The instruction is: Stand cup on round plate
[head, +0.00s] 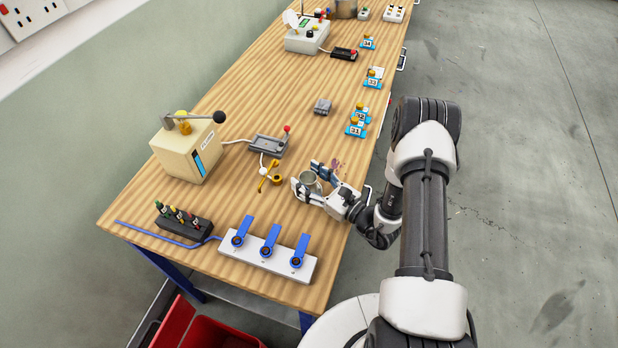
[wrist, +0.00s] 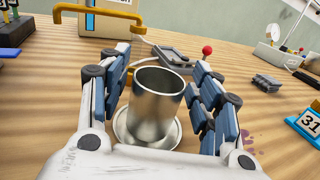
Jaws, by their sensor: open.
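A shiny metal cup (wrist: 157,100) is in the middle of the wrist view, upright and open at the top. It stands on a round metal plate (wrist: 124,132), whose rim shows on both sides of the cup's base. The cup also shows in the head view (head: 310,183), near the table's right edge; the plate is hard to make out there. My gripper (wrist: 160,62) is open, with one finger on each side of the cup and a gap visible on both sides. In the head view, my gripper (head: 308,174) is low over the table around the cup.
A white block with blue levers (head: 265,252) stands nearer. Blue numbered stands (head: 356,130) line the right edge. Bare wood lies between.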

